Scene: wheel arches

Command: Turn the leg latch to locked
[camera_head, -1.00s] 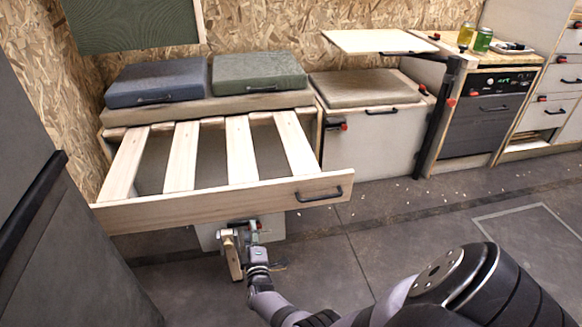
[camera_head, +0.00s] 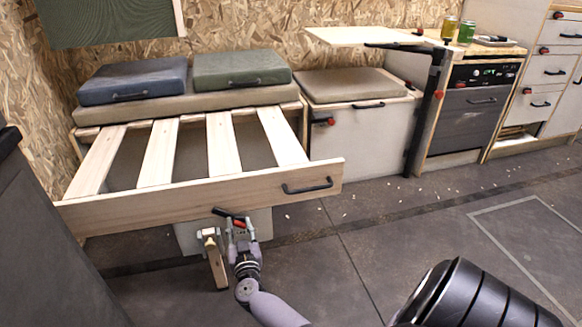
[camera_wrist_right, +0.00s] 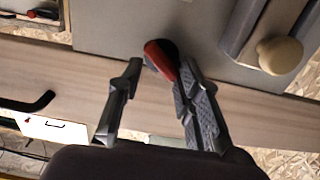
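The leg latch (camera_head: 229,213) is a small black lever with a red part, under the front board of the slatted pull-out bed. It also shows in the right wrist view (camera_wrist_right: 160,60), on a grey panel, with its red end pointing down toward my gripper. My right gripper (camera_head: 241,226) is just below the latch in the head view. In the right wrist view its two fingers (camera_wrist_right: 157,80) are apart, with the red end between them, close to the right finger. Contact cannot be told. A wooden leg (camera_head: 215,262) hangs left of the gripper. My left gripper is not in view.
The bed's front board (camera_head: 200,200) with a black handle (camera_head: 307,186) lies just above the gripper. A beige knob (camera_wrist_right: 280,55) is at the upper right of the wrist view. Cabinets (camera_head: 365,140) stand to the right. The floor (camera_head: 400,235) before them is mostly clear.

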